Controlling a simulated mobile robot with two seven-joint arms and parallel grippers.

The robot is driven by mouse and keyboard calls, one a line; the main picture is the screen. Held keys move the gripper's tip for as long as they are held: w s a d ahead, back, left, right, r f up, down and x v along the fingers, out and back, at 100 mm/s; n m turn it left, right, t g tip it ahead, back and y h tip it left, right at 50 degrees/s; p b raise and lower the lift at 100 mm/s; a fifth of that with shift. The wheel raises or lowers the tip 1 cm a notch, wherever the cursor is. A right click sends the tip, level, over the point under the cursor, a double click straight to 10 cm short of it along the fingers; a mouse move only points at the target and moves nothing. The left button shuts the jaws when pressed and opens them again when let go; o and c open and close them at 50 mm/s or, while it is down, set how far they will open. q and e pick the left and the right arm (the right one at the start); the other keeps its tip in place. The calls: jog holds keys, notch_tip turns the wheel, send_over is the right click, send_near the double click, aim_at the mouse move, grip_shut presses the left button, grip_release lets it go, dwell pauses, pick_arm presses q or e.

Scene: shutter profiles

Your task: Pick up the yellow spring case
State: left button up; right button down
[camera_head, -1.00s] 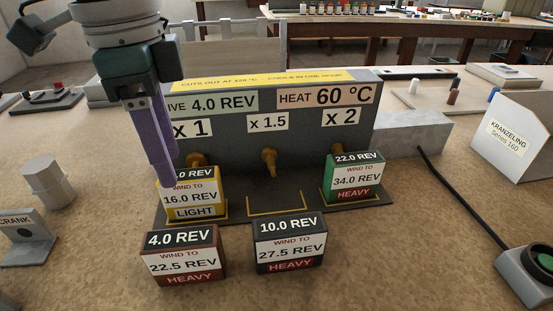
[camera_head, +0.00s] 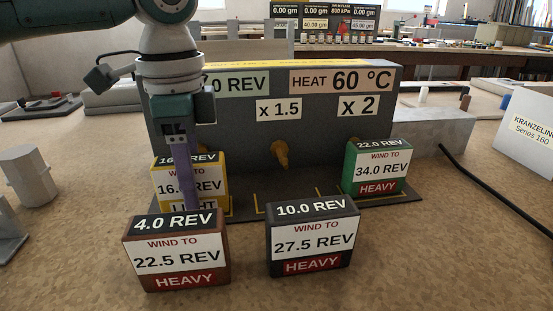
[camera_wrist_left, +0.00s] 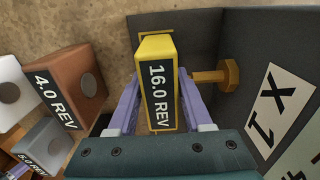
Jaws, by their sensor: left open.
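The yellow spring case (camera_head: 221,188), labelled 16.0 REV, WIND TO and LIGHT, stands upright at the left slot of the dark winding stand's base. My left gripper (camera_head: 190,205) points down at it, and its purple fingers cover part of the case's front. In the left wrist view, the yellow case (camera_wrist_left: 158,90) lies between the two fingers of the open left gripper (camera_wrist_left: 158,78). A narrow gap shows on parts of its sides; I cannot tell if either finger touches it. My right gripper is not in view.
A brown 4.0 REV case (camera_head: 176,262) and a black 10.0 REV case (camera_head: 312,240) stand in front. A green 22.0 REV case (camera_head: 378,168) is at the right slot. A brass spindle (camera_wrist_left: 220,76) is beside the yellow case. The middle slot is empty.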

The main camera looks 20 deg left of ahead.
pick_arm(q)
jog(key=shift+f, duration=0.8)
grip_shut()
jog(key=shift+r, duration=0.1)
